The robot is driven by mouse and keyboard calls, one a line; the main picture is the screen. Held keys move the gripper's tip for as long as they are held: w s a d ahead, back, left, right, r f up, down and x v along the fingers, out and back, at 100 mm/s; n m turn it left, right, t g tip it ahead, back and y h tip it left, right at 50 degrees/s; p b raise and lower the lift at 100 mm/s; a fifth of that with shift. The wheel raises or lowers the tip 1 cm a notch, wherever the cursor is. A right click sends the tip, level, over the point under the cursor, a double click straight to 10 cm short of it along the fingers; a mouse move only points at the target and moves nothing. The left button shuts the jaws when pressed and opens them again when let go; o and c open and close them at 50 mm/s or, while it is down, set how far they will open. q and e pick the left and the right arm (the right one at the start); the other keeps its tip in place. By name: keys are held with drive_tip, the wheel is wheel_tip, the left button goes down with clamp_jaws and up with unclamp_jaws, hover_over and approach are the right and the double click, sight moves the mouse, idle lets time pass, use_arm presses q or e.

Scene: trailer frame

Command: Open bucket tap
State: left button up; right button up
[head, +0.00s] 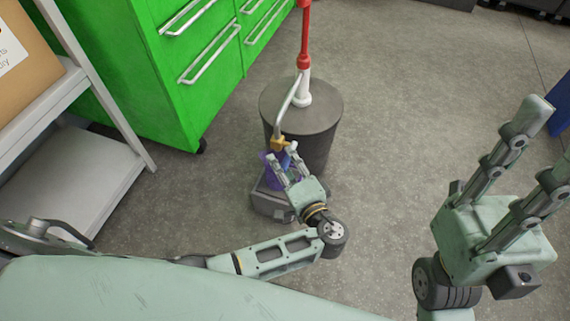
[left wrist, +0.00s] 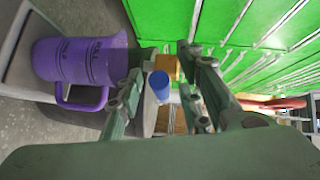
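The dark grey bucket (head: 311,128) stands on the floor with a white and red upright (head: 304,60) on top. A grey pipe (head: 290,98) runs from it down to a brass tap (head: 278,143) with a blue handle (head: 285,160). My left gripper (head: 281,155) is at the tap with its fingers apart. In the left wrist view the blue handle (left wrist: 160,86) appears between the fingers, below the brass body (left wrist: 166,66); contact cannot be told. My right gripper (head: 548,140) is open and empty, away at the right.
A purple jug (left wrist: 82,60) is beside the left gripper, partly hidden in the head view, on a grey box (head: 268,203) below the tap. A green drawer cabinet (head: 180,85) and grey shelf (head: 75,180) stand left. Floor right of the bucket is clear.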

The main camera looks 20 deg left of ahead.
use_arm(q)
drive_tip(key=shift+c, duration=0.4)
clamp_jaws()
